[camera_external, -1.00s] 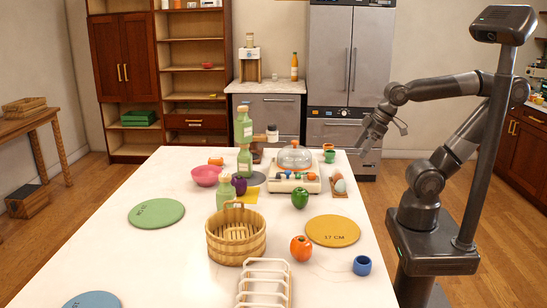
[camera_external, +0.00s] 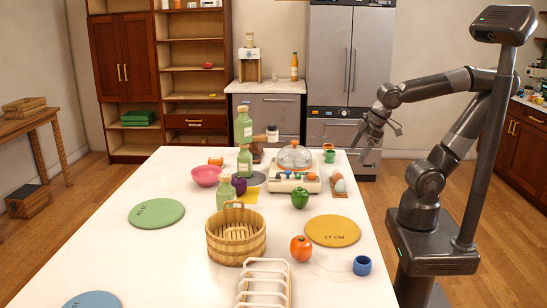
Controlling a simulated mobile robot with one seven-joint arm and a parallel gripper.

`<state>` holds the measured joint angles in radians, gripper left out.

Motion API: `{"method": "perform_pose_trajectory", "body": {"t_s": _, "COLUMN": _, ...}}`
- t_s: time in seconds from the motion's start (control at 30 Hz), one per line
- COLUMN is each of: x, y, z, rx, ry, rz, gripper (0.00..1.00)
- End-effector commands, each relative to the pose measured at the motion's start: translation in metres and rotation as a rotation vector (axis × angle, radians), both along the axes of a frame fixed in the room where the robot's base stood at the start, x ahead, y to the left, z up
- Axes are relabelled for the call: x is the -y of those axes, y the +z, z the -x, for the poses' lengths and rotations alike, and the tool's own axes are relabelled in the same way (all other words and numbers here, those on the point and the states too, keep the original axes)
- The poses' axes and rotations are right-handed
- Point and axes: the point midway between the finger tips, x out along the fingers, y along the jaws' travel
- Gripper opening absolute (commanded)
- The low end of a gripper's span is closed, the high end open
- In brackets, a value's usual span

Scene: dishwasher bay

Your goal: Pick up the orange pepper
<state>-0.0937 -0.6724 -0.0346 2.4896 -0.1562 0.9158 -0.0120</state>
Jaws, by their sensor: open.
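The orange pepper (camera_external: 301,248), round with a green stem, sits on the white table, right of the wooden basket and in front of the yellow-orange round mat. My gripper (camera_external: 362,147) is open and empty, pointing down near the table's far right edge. It is well apart from the pepper, farther back and to its right. Nothing hides the pepper.
A wooden basket (camera_external: 236,236), a white rack (camera_external: 265,284), a blue cup (camera_external: 362,265), a green pepper (camera_external: 300,198) and a yellow-orange mat (camera_external: 333,231) surround the pepper. An egg holder (camera_external: 340,189) and green bottles (camera_external: 245,160) stand farther back.

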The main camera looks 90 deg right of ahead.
Motion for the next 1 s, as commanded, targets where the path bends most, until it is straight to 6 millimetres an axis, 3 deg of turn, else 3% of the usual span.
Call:
{"method": "perform_pose_trajectory", "body": {"t_s": 0.33, "x": 0.015, "y": -0.036, "z": -0.064, "rx": -0.216, "ry": 0.466, "rz": 0.570, "gripper": 0.80}}
{"method": "perform_pose_trajectory", "body": {"t_s": 0.57, "x": -0.011, "y": -0.043, "z": -0.123, "rx": -0.266, "ry": 0.795, "rz": 1.001, "gripper": 0.80}}
{"method": "perform_pose_trajectory", "body": {"t_s": 0.77, "x": -0.070, "y": -0.044, "z": -0.173, "rx": -0.237, "ry": 1.083, "rz": 1.407, "gripper": 0.80}}
{"method": "perform_pose_trajectory", "body": {"t_s": 0.87, "x": -0.114, "y": -0.045, "z": -0.193, "rx": -0.191, "ry": 1.220, "rz": 1.617, "gripper": 0.80}}
{"method": "perform_pose_trajectory", "body": {"t_s": 1.0, "x": -0.188, "y": -0.049, "z": -0.208, "rx": -0.094, "ry": 1.402, "rz": 1.924, "gripper": 0.80}}
